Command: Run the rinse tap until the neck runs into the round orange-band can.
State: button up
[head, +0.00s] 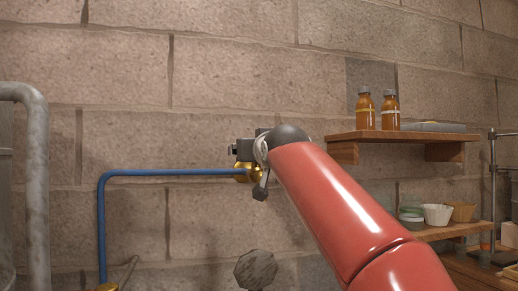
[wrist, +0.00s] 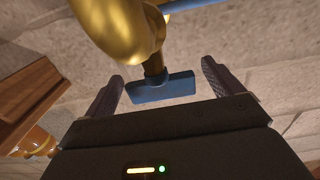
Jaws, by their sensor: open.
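The brass rinse tap (head: 241,172) sits at the right end of a blue pipe (head: 165,172) against the stone wall, partly hidden by my wrist. In the wrist view the brass tap body (wrist: 122,28) fills the top, and its flat blue handle (wrist: 160,87) lies on a dark stem between my fingers. My gripper (wrist: 162,74) is open around the handle, with a visible gap on both sides. I cannot make out the round orange-band can in either view. I cannot tell which part is the neck or whether water runs.
A wooden shelf (head: 407,136) holds two amber bottles (head: 365,108) (head: 391,110) at the right. Bowls (head: 437,214) stand on a lower shelf. A thick grey pipe (head: 37,180) bends down at the left. A dark grey knob (head: 255,269) is below the tap.

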jog(key=c, duration=1)
jog(key=shift+w+f+y, duration=0.1)
jog(key=shift+y, duration=0.2)
jog(key=shift+d+n+y, duration=0.1)
jog(key=shift+n+y, duration=0.5)
jog(key=shift+y, duration=0.2)
jog(key=shift+f+n+g+y+b, duration=0.2)
jog(key=shift+n+g+y+b, duration=0.2)
jog(key=shift+b, duration=0.2)
jog(key=shift+r+n+g+y+b, duration=0.15)
jog(key=shift+n+g+y+b, duration=0.2)
jog(key=shift+n+g+y, duration=0.45)
jog(key=shift+r+y, duration=0.1)
jog(key=shift+y, duration=0.4)
